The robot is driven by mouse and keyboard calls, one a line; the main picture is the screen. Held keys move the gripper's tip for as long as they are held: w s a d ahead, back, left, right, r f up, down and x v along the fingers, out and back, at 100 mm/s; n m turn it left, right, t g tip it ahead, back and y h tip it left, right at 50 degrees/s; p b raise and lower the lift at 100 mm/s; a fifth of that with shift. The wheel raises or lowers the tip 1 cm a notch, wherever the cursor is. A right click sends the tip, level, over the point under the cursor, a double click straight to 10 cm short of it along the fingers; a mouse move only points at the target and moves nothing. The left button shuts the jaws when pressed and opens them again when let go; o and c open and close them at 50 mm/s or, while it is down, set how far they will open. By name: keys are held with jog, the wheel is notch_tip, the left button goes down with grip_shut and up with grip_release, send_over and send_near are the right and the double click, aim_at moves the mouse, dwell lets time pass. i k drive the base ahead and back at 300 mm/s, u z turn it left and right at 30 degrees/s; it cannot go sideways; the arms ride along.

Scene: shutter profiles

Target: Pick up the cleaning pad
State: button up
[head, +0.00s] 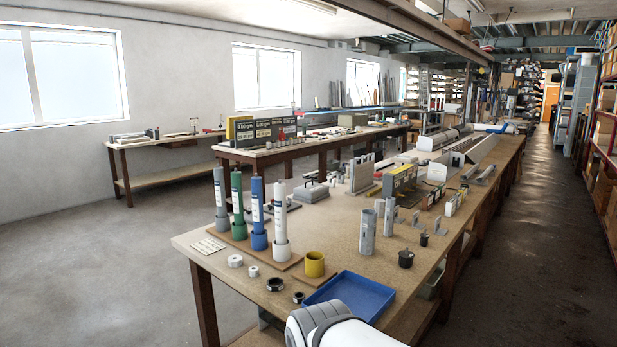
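I cannot make out for certain which thing is the cleaning pad. A grey flat block with a raised handle-like top (310,192) lies on the long workbench (350,224), behind the row of upright tubes. A small pale flat piece with marks (208,246) lies at the bench's left front corner. A white and grey rounded part of my arm shows at the bottom edge, in front of the blue tray. My gripper is not in view.
A blue tray (350,296), empty, lies at the bench's front edge. A yellow cup (314,264), white rings (235,261) and dark nuts (275,284) lie near it. Several upright tubes (258,212) stand on the left. A dark pot (406,258) stands right. Floor on the left is clear.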

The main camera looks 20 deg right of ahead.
aim_at(377, 176)
jog(key=u, duration=0.35)
jog(key=k, duration=0.35)
jog(key=u, duration=0.75)
jog(key=k, duration=1)
jog(key=u, duration=0.7)
jog(key=i, duration=0.95)
jog(key=z, duration=0.55)
jog(key=i, duration=1.6)
jog(key=z, duration=0.65)
jog(key=i, duration=1.6)
jog(key=z, duration=0.6)
jog(key=i, duration=1.7)
jog(key=z, duration=0.35)
jog(key=i, duration=2.05)
jog(key=z, duration=0.2)
